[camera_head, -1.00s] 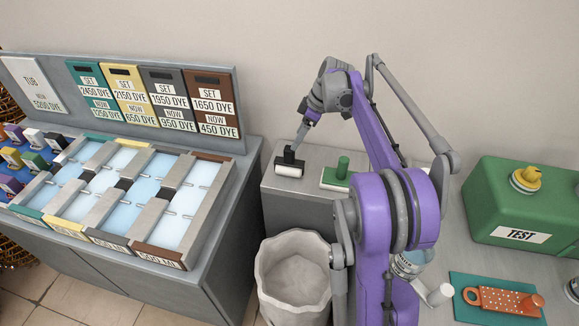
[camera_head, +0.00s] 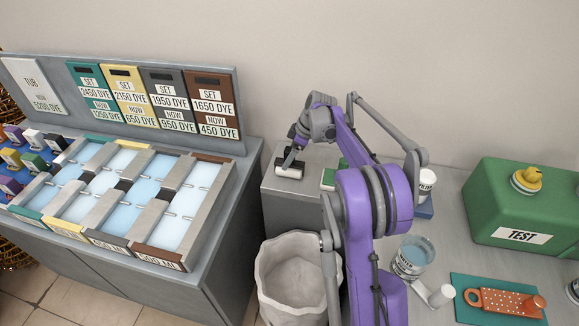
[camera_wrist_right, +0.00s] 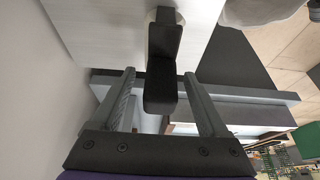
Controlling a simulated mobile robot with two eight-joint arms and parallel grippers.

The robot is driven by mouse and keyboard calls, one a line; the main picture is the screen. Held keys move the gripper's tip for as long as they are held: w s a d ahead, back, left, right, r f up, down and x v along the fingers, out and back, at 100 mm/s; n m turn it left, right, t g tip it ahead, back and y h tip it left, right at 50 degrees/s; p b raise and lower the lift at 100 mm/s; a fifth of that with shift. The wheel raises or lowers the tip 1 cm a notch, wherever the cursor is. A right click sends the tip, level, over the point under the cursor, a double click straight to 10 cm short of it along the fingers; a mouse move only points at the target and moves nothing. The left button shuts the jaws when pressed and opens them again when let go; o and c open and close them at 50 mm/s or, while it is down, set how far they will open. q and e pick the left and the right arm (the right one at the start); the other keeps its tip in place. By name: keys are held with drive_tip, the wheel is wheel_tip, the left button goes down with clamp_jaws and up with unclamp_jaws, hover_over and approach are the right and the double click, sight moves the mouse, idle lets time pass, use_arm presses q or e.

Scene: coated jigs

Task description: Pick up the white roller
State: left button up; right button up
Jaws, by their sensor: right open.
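The white roller (camera_head: 289,172) lies on the grey cabinet top in the head view, with a black handle block above it. My right gripper (camera_head: 291,157) is at that handle, coming down from above. In the right wrist view, the black handle (camera_wrist_right: 162,75) stands between the two fingers of my open right gripper (camera_wrist_right: 160,88). Gaps show on both sides of the handle, so the fingers do not grip it. The white part is mostly hidden behind the handle there. My left gripper is not in view.
A green-handled block (camera_head: 328,179) sits just right of the roller, partly behind my arm. A pale bin (camera_head: 262,270) stands below the cabinet front. The dye tank unit (camera_head: 225,180) is at left. A green TEST box (camera_head: 480,205) and an orange grater (camera_head: 500,301) are at right.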

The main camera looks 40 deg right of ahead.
clamp_jaws()
idle(0.4)
idle(1.0)
